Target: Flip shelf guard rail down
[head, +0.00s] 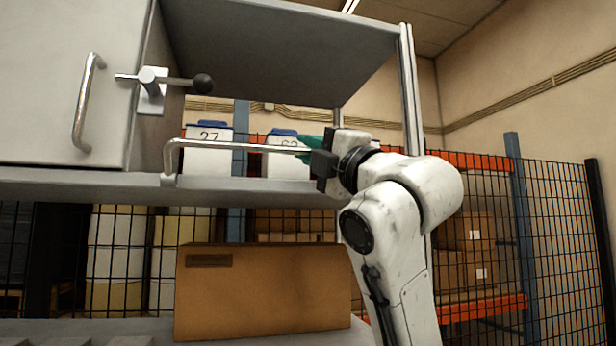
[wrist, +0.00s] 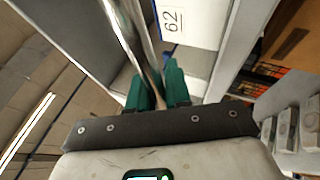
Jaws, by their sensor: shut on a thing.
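The shelf guard rail (head: 230,146) is a thin metal bar standing raised along the front of the shelf (head: 110,184). Its left end bends down to the shelf edge. My gripper (head: 312,147), with green fingers, is at the right part of the rail and shut on it. In the wrist view the rail (wrist: 133,40) runs down between the green fingertips (wrist: 158,88). The right end of the rail is hidden behind my gripper and wrist.
White bins with blue tops, marked 27 (head: 208,160) and 62 (head: 287,166), stand behind the rail. A lever with a black knob (head: 203,84) and a cabinet door handle (head: 86,105) stick out at upper left. A cardboard box (head: 262,295) sits below the shelf.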

